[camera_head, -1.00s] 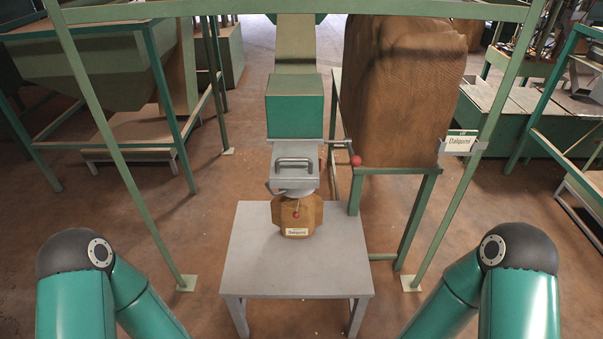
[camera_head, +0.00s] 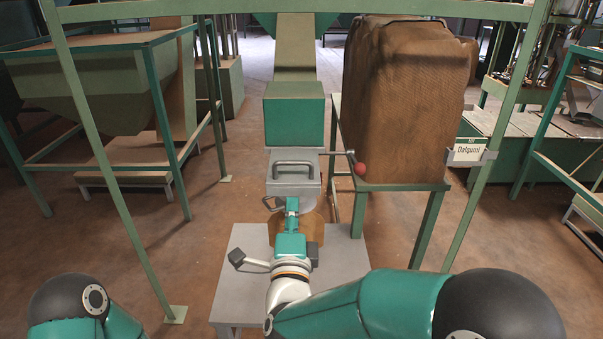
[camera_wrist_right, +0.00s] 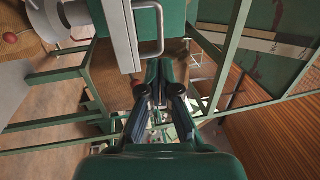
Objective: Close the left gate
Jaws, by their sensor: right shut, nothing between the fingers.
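A grey metal gate box (camera_head: 293,187) with a bar handle (camera_head: 293,163) hangs under the green chute block (camera_head: 294,122) in the head view. The box (camera_wrist_right: 115,35) and its handle (camera_wrist_right: 158,32) also show in the wrist view, just beyond my fingers. A lever with a red knob (camera_head: 360,169) sticks out to the right of the box. My right gripper (camera_head: 292,203) is shut and empty, just below the front of the box. Whether it touches the box is unclear. My left gripper is out of view. Only part of my left arm shows at lower left.
A grey table (camera_head: 232,290) stands below. A large brown sack (camera_head: 395,105) stands at right on a green frame.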

